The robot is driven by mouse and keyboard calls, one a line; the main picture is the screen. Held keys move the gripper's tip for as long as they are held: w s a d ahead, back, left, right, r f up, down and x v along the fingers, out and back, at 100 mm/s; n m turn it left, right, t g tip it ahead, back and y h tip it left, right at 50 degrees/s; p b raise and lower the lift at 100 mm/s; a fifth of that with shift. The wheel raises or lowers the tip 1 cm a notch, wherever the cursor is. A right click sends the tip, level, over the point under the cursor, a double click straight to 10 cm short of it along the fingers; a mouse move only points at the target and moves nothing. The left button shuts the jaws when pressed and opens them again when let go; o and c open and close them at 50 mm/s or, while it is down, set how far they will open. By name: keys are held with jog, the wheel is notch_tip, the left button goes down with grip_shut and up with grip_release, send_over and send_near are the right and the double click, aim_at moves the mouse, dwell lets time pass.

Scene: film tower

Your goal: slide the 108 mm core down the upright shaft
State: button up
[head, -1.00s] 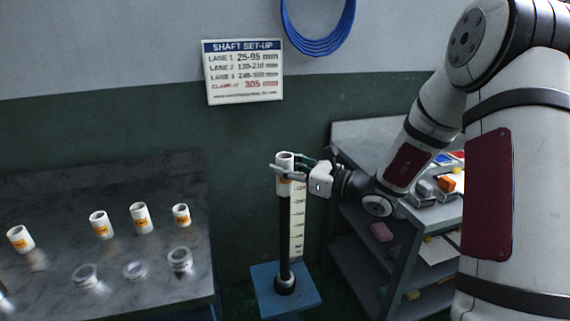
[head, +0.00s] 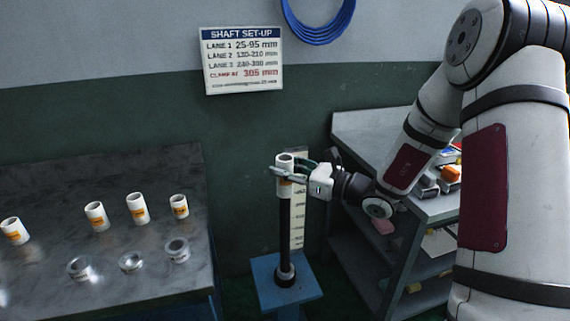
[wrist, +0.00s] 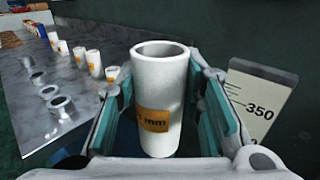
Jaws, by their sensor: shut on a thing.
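My gripper (head: 285,175) is shut on a white tubular core (head: 285,161) with an orange label. In the wrist view the core (wrist: 160,85) stands upright between the two teal pads, its open bore facing up. Its label ends in "mm"; the number is partly hidden. The black upright shaft (head: 284,235) rises from a blue stand (head: 262,294), and the core is in line with its top end. I cannot tell how far the shaft reaches into the core. No shaft shows inside the bore in the wrist view.
A pale scale (head: 298,225) stands just behind the shaft; 350 shows on it in the wrist view (wrist: 258,98). A metal table (head: 60,195) at left holds several white cores and metal rings. A grey shelf unit (head: 375,140) is at right. A shaft set-up sign (head: 242,60) hangs on the wall.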

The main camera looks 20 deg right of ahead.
aim_at(286, 249)
notch_tip(286, 249, down, 28)
jog(key=b, duration=1.9)
jog(key=shift+f, duration=0.15)
jog(key=o, duration=1.3)
jog(key=shift+c, duration=0.2)
jog(key=v, duration=1.2)
